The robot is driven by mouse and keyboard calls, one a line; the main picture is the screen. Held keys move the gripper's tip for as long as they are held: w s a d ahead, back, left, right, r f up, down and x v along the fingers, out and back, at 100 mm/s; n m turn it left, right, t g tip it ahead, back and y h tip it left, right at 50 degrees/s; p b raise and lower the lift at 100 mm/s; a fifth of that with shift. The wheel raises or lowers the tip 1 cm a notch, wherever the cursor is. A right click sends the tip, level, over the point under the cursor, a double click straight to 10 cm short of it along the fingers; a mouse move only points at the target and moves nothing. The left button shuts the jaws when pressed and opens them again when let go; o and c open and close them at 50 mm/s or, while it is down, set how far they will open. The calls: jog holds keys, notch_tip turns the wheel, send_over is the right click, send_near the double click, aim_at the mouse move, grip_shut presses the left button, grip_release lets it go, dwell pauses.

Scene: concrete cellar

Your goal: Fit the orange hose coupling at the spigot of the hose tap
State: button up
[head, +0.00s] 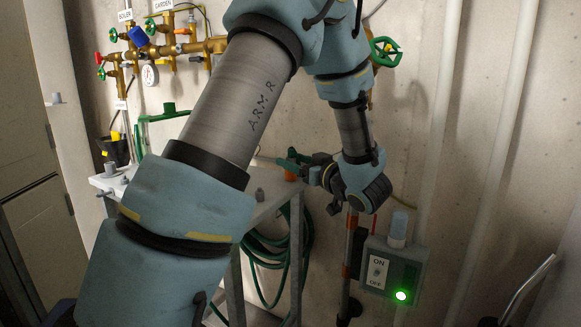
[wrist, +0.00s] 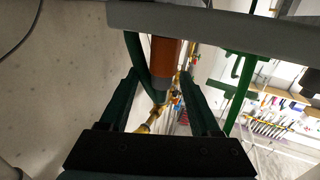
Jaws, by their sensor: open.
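The orange hose coupling (head: 291,175) stands near the right end of the grey bench, partly hidden by my gripper. In the wrist view the orange coupling (wrist: 166,58) shows with its grey end between the fingertips, and a green hose (wrist: 135,55) runs beside it. My gripper (head: 290,163) is open around the coupling; I cannot tell whether either finger touches it. Its two green fingers (wrist: 159,75) show in the wrist view. A tap with a green handwheel (head: 385,51) is on the wall at upper right, probably the hose tap; my arm hides its spigot.
The bench (head: 262,193) has a green hose coil (head: 270,262) below it. Brass pipes with several valves (head: 170,48) fill the wall at upper left. A grey switch box (head: 393,270) with a lit green lamp is right of the bench. Pale vertical pipes (head: 505,130) stand at right.

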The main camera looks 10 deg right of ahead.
jog(key=x, duration=0.4)
jog(key=shift+a+f, duration=0.15)
jog(key=shift+a, duration=0.05)
grip_shut()
dwell(0.3)
